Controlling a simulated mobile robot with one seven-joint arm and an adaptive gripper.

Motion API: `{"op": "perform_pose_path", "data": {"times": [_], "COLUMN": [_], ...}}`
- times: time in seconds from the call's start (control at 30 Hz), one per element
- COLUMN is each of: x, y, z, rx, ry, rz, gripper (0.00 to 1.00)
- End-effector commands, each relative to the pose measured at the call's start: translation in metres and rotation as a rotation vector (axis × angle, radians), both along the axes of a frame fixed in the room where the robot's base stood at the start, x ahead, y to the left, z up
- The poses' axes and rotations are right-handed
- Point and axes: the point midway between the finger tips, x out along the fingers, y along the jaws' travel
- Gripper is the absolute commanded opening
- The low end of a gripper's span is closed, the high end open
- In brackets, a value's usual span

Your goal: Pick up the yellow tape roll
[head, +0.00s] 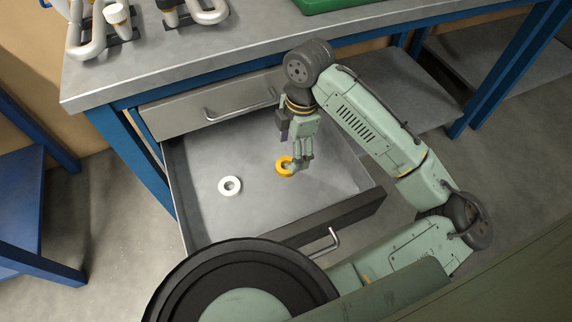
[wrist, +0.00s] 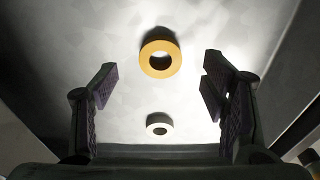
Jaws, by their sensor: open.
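The yellow tape roll (head: 281,165) lies in the open drawer in the head view, partly hidden behind my gripper (head: 297,166). In the wrist view the yellow tape roll (wrist: 147,59) lies flat with its hole facing the camera. It is ahead of my gripper (wrist: 160,82), between the lines of the two fingers and apart from both. The fingers are spread wide with nothing between them. My gripper reaches down into the drawer from above; its exact height over the roll is hard to tell.
A white tape roll (head: 230,177) lies left of the yellow one in the same drawer (head: 205,218); it also shows in the wrist view (wrist: 159,117). The drawer's walls and front panel (head: 335,216) surround the rolls. A closed drawer (head: 180,112) and the workbench top (head: 265,52) are above.

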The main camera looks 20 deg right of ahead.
Motion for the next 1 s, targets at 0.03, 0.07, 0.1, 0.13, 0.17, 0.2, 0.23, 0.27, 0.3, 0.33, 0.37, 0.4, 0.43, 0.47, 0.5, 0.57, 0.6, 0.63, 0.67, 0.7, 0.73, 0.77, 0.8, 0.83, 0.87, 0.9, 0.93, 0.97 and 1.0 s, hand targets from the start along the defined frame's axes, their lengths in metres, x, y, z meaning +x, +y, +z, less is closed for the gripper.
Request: {"op": "perform_pose_path", "data": {"times": [0.03,0.07,0.1,0.13,0.17,0.2,0.23,0.27,0.3,0.33,0.37,0.4,0.43,0.47,0.5,0.57,0.6,0.63,0.67,0.7,0.73,0.77,0.8,0.83,0.87,0.9,0.93,0.97,1.0], "x": [-0.001,-0.001,-0.002,-0.002,-0.002,-0.003,-0.002,-0.003,-0.003,-0.002,-0.002,-0.002,-0.002,-0.002,-0.002,-0.002,-0.002,-0.002,-0.002,-0.002,-0.002,-0.002,-0.002,-0.002,-0.002,-0.002,-0.002,-0.002,-0.002], "y": [0.002,0.003,0.006,0.007,0.009,0.011,0.011,0.011,0.012,0.012,0.012,0.012,0.012,0.012,0.012,0.012,0.012,0.012,0.012,0.012,0.012,0.012,0.012,0.012,0.012,0.012,0.012,0.012,0.012], "z": [-0.004,-0.007,-0.013,-0.018,-0.022,-0.028,-0.033,-0.037,-0.041,-0.044,-0.046,-0.048,-0.048,-0.049,-0.049,-0.049,-0.049,-0.049,-0.049,-0.048,-0.048,-0.048,-0.048,-0.048,-0.048,-0.048,-0.048,-0.048,-0.048], "rx": [0.001,0.002,0.002,0.001,0.001,0.002,0.001,0.001,0.001,0.001,0.001,0.0,0.0,0.0,0.0,0.0,0.0,0.0,0.0,0.0,0.0,0.0,0.0,0.0,0.0,0.0,0.0,0.0,0.0], "ry": [0.001,0.001,0.002,0.001,0.002,0.002,0.001,0.001,0.001,0.0,-0.001,-0.001,-0.001,-0.001,-0.001,-0.001,-0.001,-0.001,-0.001,-0.001,-0.001,-0.001,-0.001,-0.001,-0.001,-0.001,-0.001,-0.001,-0.001], "rz": [0.0,0.0,0.001,0.001,0.001,0.001,0.0,0.0,0.0,-0.001,0.0,0.0,0.0,0.0,0.0,0.0,0.001,0.001,0.001,0.001,0.001,0.001,0.001,0.001,0.001,0.001,0.001,0.001,0.001], "gripper": [0.67,0.67,0.67,0.67,0.67,0.67,0.67,0.67,0.67,0.67,0.67,0.67,0.67,0.67,0.67,0.67,0.67,0.67,0.65,0.62,0.6,0.58,0.55,0.53,0.51,0.48,0.47,0.45,0.42]}}
